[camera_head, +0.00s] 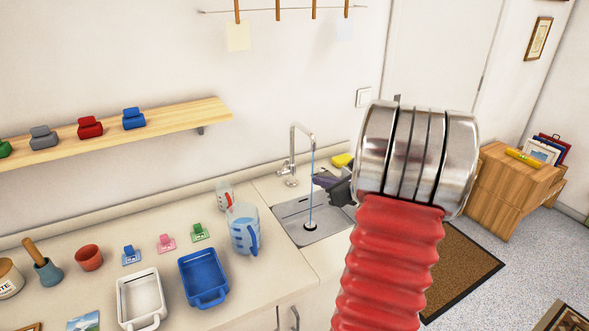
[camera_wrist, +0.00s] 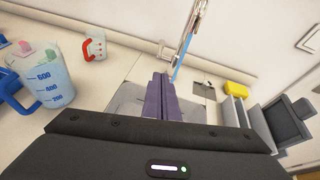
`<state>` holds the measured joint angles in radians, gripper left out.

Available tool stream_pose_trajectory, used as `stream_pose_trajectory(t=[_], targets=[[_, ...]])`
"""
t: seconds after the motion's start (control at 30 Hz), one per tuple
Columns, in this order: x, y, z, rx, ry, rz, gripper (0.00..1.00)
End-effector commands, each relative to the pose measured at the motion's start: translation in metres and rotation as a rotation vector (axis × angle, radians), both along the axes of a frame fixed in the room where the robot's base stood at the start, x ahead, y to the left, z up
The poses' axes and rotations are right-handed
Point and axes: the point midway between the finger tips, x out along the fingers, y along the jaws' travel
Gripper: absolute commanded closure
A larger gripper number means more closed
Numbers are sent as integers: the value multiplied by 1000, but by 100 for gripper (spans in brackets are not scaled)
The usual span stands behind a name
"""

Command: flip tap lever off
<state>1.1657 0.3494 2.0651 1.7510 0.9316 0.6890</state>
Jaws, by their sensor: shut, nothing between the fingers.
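The chrome tap (camera_head: 295,152) stands behind the sink (camera_head: 296,218), its arched spout over the basin. A thin blue stream of water (camera_head: 311,195) falls from it to the drain. The small lever (camera_head: 284,168) shows at the side of the tap body. My gripper (camera_head: 317,181) is just right of the tap and stream, above the sink. In the wrist view, its purple fingers (camera_wrist: 160,80) are together and empty, pointing toward the tap (camera_wrist: 188,34).
A measuring jug (camera_head: 243,230) with blue liquid stands left of the sink, with a small red-handled cup (camera_wrist: 95,45) behind it. A yellow sponge (camera_head: 342,160) lies right of the tap. Blue (camera_head: 203,278) and white (camera_head: 140,300) trays stand on the counter.

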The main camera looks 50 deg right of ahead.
Motion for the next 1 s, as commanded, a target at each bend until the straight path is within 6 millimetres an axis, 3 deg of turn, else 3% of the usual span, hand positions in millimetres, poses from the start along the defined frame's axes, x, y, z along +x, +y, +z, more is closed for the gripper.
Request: stream_pose_trajectory(t=[0.37,0.9,1.0], targets=[[20,-2,-8,-1,1,3,100],[96,-14,-37,-1,2,5,100],[109,-15,-28,-5,0,5,100]])
